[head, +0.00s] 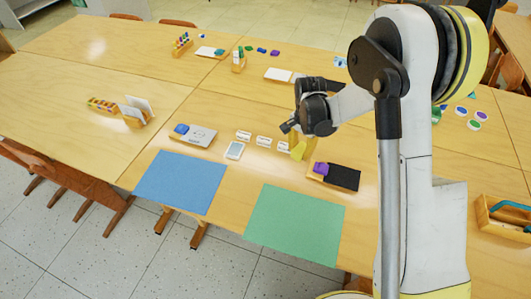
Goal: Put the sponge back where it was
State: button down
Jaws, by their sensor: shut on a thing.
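My gripper (291,127) is in the head view, above the middle of the near table, pointing down and to the left. It is shut on a small yellow piece (298,151), which looks like the sponge and shows just below the fingers. The exact grasp is too small to see. A wooden holder (309,146) stands right behind the yellow piece; I cannot tell whether they touch.
A blue mat (181,182) and a green mat (295,222) lie along the front edge. Several white cards (263,141) and a white device (234,151) lie between the boards. A wooden card rack (133,119) stands left. A wooden caddy (500,220) stands right.

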jog(key=b, duration=0.4)
send_over(268, 166)
notch_tip(268, 166, down, 7)
jog(key=shift+a, duration=0.1)
jog(key=shift+f+b, duration=0.55)
jog(key=shift+f, duration=1.35)
jog(key=shift+f, duration=0.2)
jog(key=c, duration=1.1)
grip_release()
jog(key=shift+o, duration=0.2)
jog(key=shift+r, duration=0.1)
notch_tip(268, 166, up, 12)
jog(key=p, duration=0.4)
jog(key=shift+r, duration=0.2)
